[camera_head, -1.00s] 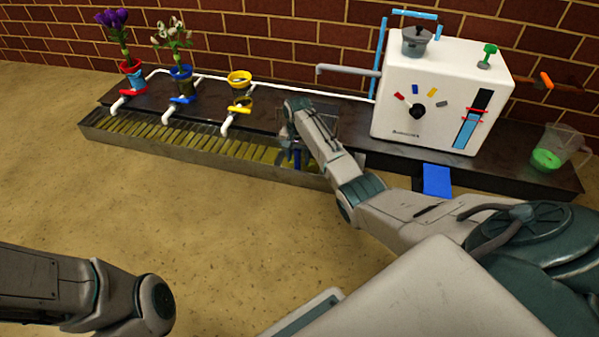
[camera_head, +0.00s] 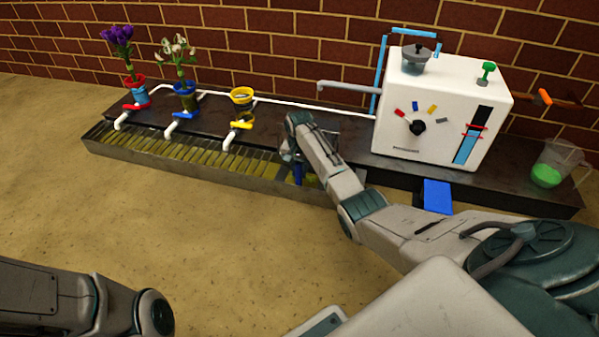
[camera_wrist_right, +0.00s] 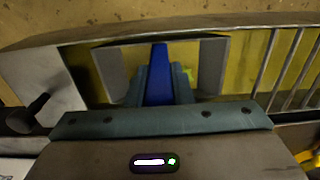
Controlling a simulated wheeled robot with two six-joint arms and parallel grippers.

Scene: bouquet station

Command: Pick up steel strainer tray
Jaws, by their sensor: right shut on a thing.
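My right gripper (camera_head: 291,158) is low at the right end of the long slatted metal trough. In the right wrist view its two teal fingers (camera_wrist_right: 160,88) are shut on an upright blue handle (camera_wrist_right: 159,72), which also shows below the gripper in the head view (camera_head: 298,175). Grey metal walls (camera_wrist_right: 212,66) stand on both sides of the handle and seem to belong to the steel strainer tray; my gripper hides most of it. I cannot tell whether the tray is lifted. My left arm shows at the lower left, but its gripper is out of view.
The slatted trough (camera_head: 190,162) runs along the front of a dark bench. Potted flowers (camera_head: 183,85), a yellow pot (camera_head: 242,100) and coloured taps stand behind it. A white machine (camera_head: 440,110) and a clear jug (camera_head: 556,162) are to the right. The floor in front is clear.

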